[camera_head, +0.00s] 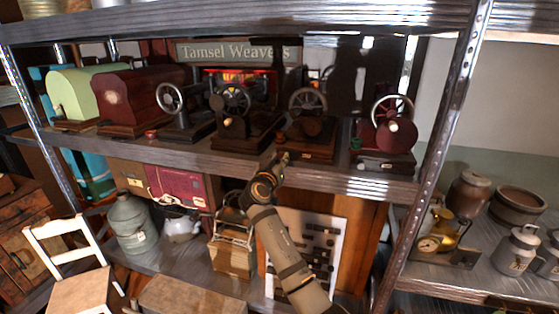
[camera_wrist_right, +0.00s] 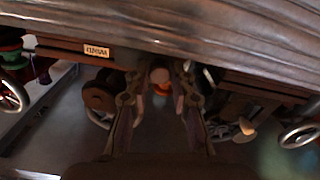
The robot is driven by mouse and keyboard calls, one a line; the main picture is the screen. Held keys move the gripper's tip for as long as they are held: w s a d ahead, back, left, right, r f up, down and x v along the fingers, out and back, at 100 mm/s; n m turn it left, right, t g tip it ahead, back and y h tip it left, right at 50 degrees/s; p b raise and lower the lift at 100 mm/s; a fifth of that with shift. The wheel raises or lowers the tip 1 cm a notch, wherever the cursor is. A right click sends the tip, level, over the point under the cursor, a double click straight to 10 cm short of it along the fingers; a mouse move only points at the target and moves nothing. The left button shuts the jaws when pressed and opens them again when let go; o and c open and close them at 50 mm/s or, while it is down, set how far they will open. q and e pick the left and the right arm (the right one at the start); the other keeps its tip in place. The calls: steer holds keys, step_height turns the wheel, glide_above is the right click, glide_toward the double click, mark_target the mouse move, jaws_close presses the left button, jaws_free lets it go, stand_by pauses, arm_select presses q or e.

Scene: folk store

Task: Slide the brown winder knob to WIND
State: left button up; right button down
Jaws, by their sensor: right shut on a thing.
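Several old hand-cranked sewing machines stand on the middle shelf. My right gripper (camera_head: 279,158) reaches up from below to the front of the dark machine (camera_head: 308,128) right of the centre. In the right wrist view, the two fingers of this gripper (camera_wrist_right: 161,94) stand on either side of a small round brown knob (camera_wrist_right: 160,75), and the gripper is shut on it. An orange-red bit shows just below the knob. A small pale label (camera_wrist_right: 97,51) sits on the dark base, left of the knob; its lettering looks upside down. My left gripper is out of view.
The grey shelf edge (camera_head: 220,160) runs just beneath the machines. A maroon machine (camera_head: 393,135) stands to the right and another dark machine (camera_head: 235,115) to the left. A metal upright (camera_head: 440,140) bounds the shelf on the right. Boxes and jars fill the lower shelf.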

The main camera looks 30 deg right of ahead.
steer(key=s+d, duration=0.2)
steer(key=s, duration=0.1)
steer(key=shift+d, duration=0.25)
steer(key=shift+w+a, duration=0.1)
steer(key=shift+w, duration=0.05)
steer(key=c, duration=1.6)
jaws_free()
steer(key=o, duration=0.5)
steer(key=shift+s, duration=0.2)
steer(key=shift+c, duration=0.2)
